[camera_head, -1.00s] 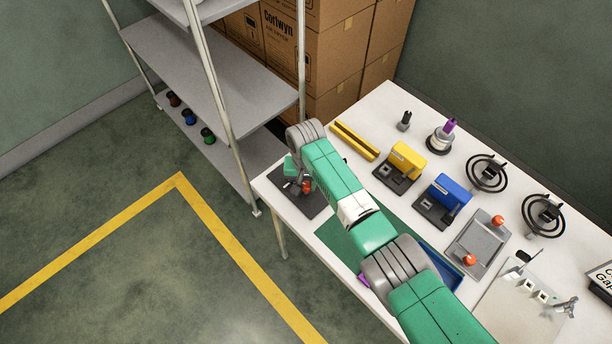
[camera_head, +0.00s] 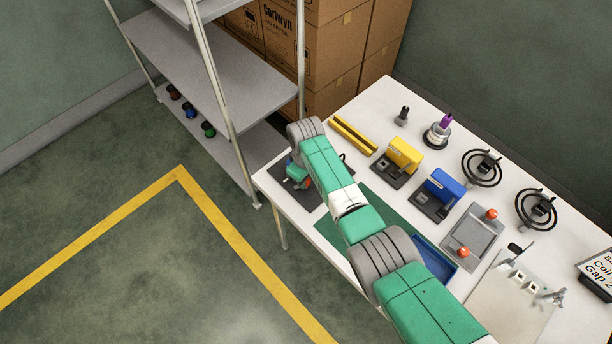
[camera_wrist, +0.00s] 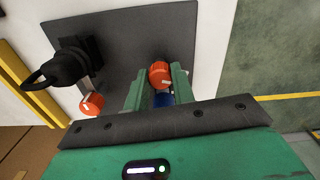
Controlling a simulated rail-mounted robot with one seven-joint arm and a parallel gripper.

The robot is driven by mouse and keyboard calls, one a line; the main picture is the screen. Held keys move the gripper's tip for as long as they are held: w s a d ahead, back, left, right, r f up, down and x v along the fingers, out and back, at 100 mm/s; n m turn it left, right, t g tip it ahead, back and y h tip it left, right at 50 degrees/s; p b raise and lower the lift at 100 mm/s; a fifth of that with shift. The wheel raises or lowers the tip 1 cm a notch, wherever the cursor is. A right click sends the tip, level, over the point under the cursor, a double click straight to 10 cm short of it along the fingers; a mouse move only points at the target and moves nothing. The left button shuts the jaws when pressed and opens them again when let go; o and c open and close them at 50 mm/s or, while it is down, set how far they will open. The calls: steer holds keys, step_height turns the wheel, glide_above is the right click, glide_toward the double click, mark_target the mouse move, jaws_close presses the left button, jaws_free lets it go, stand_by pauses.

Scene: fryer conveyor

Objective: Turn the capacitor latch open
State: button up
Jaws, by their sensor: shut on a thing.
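A dark grey plate (camera_wrist: 120,40) on the table's near-left corner bears an orange-red knob (camera_wrist: 159,72) with a white mark. It also bears a second orange-red knob (camera_wrist: 92,103) and a black part with a looped lever (camera_wrist: 68,68). I cannot tell for sure which of these is the capacitor latch. My gripper (camera_wrist: 158,84) is shut on the first knob, one green finger on each side. A blue body (camera_wrist: 163,99) shows between the fingers below that knob. In the head view my gripper (camera_head: 298,174) is over the plate (camera_head: 283,180), partly hidden by my arm.
A yellow bar (camera_head: 353,136), a yellow clamp unit (camera_head: 404,154), a blue clamp unit (camera_head: 440,187) and a grey tray with orange knobs (camera_head: 474,240) stand farther right. A shelf rack (camera_head: 205,70) stands close behind the plate's corner.

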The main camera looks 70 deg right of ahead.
steer(key=shift+r+n, duration=0.1)
steer(key=shift+n, duration=1.8)
steer(key=o, duration=1)
step_height(320, 180, up, 8)
steer(key=p, duration=0.2)
steer(key=shift+p, duration=0.35)
